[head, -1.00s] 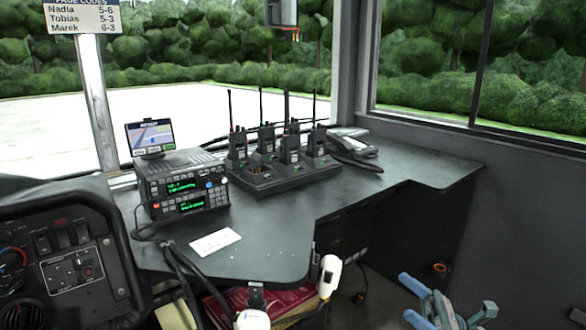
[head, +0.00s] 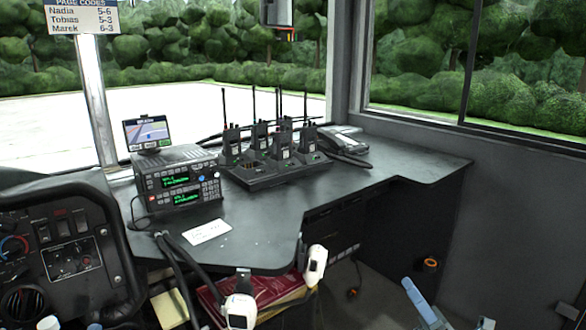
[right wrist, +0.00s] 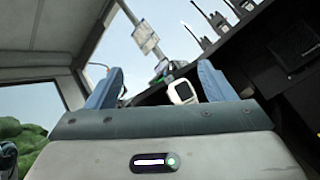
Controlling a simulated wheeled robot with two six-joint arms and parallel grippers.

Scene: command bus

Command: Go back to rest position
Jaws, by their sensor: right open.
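My right gripper (head: 450,313) is low at the right in the head view, cut by the bottom edge. Its two blue fingers are apart, with nothing between them. It is over the floor, to the right of and apart from the desk (head: 270,240). In the right wrist view the fingers (right wrist: 158,82) stand spread, and a white handset (right wrist: 182,92) shows beyond the gap. Small pale and blue bits at the bottom left of the head view may be tips of my left gripper; too little shows to tell its state.
A radio unit (head: 182,180) with a small screen (head: 148,132), a charger base (head: 270,175) with several walkie-talkies and a white card (head: 206,231) are on the desk. Two white handsets (head: 316,265) (head: 240,310) are at its front edge. A dashboard (head: 60,250) is at left.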

